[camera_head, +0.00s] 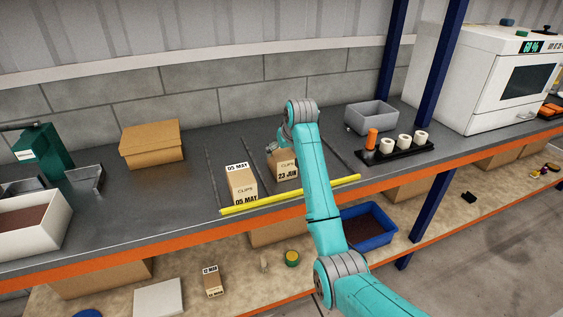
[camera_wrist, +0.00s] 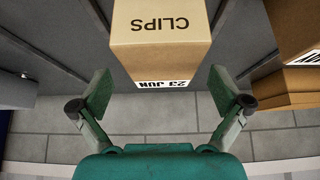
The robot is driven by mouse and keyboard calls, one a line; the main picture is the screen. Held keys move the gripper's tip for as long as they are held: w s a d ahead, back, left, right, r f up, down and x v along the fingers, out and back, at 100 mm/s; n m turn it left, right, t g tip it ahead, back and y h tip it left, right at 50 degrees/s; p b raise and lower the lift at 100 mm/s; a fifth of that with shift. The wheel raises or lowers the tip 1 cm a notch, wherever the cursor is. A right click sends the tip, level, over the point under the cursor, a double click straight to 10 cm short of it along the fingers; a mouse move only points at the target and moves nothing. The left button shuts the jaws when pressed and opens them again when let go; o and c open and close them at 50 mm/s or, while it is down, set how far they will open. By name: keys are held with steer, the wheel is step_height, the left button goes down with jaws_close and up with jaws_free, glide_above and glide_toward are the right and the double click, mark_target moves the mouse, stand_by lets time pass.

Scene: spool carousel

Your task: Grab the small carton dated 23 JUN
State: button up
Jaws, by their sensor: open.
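The small carton dated 23 JUN (camera_head: 287,172) stands on the grey shelf top, partly hidden behind my arm in the head view. In the wrist view the carton (camera_wrist: 160,35) shows CLIPS on one face and 23 JUN on a white label. My gripper (camera_wrist: 158,90) is open, with one finger on each side of the carton's near end in the wrist view. The fingertips appear apart from the carton, and nothing is held. In the head view my gripper is mostly hidden by my arm.
A carton dated 05 MAY (camera_head: 241,186) stands just left, also at the right edge of the wrist view. A yellow bar (camera_head: 290,194) runs along the front edge. A grey bin (camera_head: 371,116) and a rack of spools (camera_head: 396,150) stand to the right.

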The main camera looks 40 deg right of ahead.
steer(key=shift+x, duration=2.8)
steer(key=c, duration=1.5)
steer(key=shift+o, duration=0.2)
